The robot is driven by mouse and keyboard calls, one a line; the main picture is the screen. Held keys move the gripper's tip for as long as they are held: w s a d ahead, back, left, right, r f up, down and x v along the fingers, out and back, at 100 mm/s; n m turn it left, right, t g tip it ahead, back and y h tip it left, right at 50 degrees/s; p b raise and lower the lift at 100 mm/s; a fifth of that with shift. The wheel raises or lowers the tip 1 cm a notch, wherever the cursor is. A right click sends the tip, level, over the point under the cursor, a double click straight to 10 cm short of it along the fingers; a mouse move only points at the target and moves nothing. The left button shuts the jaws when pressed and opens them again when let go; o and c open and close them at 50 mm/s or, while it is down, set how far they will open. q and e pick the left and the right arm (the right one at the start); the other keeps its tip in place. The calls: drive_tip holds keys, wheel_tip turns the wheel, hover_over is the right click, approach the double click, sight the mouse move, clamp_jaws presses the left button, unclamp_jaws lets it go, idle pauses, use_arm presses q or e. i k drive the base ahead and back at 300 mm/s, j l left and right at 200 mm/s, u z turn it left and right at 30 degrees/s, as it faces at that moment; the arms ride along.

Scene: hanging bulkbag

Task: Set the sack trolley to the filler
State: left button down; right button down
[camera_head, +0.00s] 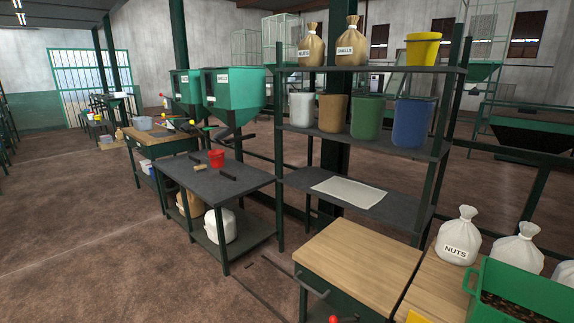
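Two green hoppers, which look like fillers, stand at the back left of centre. The nearer one (236,92) has a white label and dark legs or levers below it. The farther one (186,85) is labelled NUTS. I cannot clearly make out a sack trolley. A wood-topped stand (360,262) with a dark bar at its left side is at the front, cut off by the lower edge; I cannot tell if it is the trolley. Neither of my grippers is in view.
A dark table (240,188) holds a red cup (216,158). A shelf rack (300,180) carries sacks and buckets. White sacks (458,236) and a green bin (520,292) are at the lower right. Brown floor (80,225) is open at left.

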sight(352, 268)
drive_tip(key=i+j, duration=0.2)
drive_tip(key=j, duration=0.15)
drive_tip(key=i+j, duration=0.15)
drive_tip(key=j, duration=0.2)
drive_tip(key=i+j+z, duration=0.1)
drive_tip(key=j, duration=0.25)
drive_tip(key=i+j, duration=0.4)
drive_tip(key=j, duration=0.3)
drive_tip(key=i+j+z, duration=0.1)
drive_tip(key=j, duration=0.3)
drive_tip(key=i, duration=0.05)
